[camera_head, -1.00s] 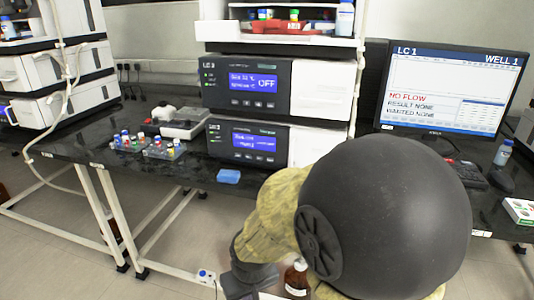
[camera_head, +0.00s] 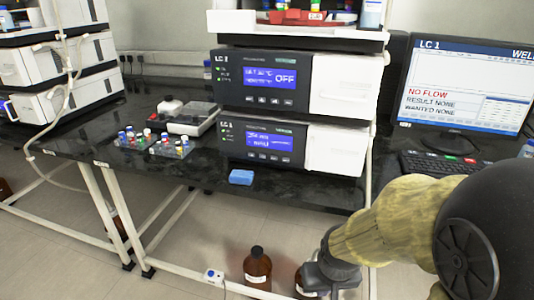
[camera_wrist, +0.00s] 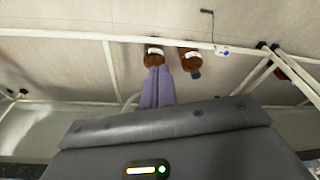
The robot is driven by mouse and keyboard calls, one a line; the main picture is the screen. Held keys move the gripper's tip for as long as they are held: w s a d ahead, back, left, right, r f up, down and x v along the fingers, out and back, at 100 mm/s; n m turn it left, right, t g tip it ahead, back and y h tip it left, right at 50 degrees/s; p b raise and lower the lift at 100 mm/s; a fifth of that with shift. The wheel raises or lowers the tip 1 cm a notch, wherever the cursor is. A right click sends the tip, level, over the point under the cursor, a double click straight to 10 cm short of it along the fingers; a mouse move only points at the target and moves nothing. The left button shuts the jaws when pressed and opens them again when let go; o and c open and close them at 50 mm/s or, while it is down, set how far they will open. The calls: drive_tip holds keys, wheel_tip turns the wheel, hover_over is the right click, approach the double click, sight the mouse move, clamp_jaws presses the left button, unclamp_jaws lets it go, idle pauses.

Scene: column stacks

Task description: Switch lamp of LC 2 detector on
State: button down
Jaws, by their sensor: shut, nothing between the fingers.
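A stack of black-and-white instrument modules stands on the bench in the head view. Its upper module (camera_head: 232,66) has a blue display (camera_head: 270,78) reading OFF and a row of small buttons under it. The lower module (camera_head: 232,152) has a similar blue display (camera_head: 269,141) with small, blurred text. My gripper (camera_wrist: 158,72) is shut and empty in the wrist view, pointing toward the floor area below the bench. Its fingers are hidden in the head view.
A monitor (camera_head: 465,85) reading LC 1 and a keyboard (camera_head: 440,163) stand at right. A blue block (camera_head: 241,177) lies near the bench edge, with vial racks (camera_head: 150,140) to its left. Brown bottles (camera_head: 257,268) stand on the floor. Another stack (camera_head: 62,70) is at left.

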sight(252, 155)
drive_tip(key=shift+r, duration=0.1)
idle(0.3)
drive_tip(key=w+a+r+t+y+p, duration=0.1)
drive_tip(key=w+a+r+t+p, duration=0.3)
drive_tip(key=p, duration=1.5)
drive_tip(key=w+a+r+t+y+p, duration=0.2)
drive_tip(key=w+a+r+t+p, duration=0.3)
drive_tip(key=w+a+r+p, duration=0.6)
drive_tip(key=w+a+p, duration=0.3)
drive_tip(key=w+p, duration=0.3)
drive_tip(key=p, duration=0.2)
drive_tip(key=shift+w+a+n+y, duration=0.15)
drive_tip(key=shift+a+n+y, duration=0.15)
drive_tip(key=shift+n, duration=0.1)
drive_tip(key=shift+d+r, duration=0.1)
drive_tip(key=w+d, duration=0.1)
drive_tip(key=w, duration=0.4)
drive_tip(key=w+d, duration=0.1)
drive_tip(key=w, duration=0.1)
drive_tip(key=shift+w+d, duration=0.15)
drive_tip(key=shift+d, duration=0.15)
drive_tip(key=shift+w+d, duration=0.2)
drive_tip(key=shift+w, duration=0.3)
drive_tip(key=shift+w, duration=0.1)
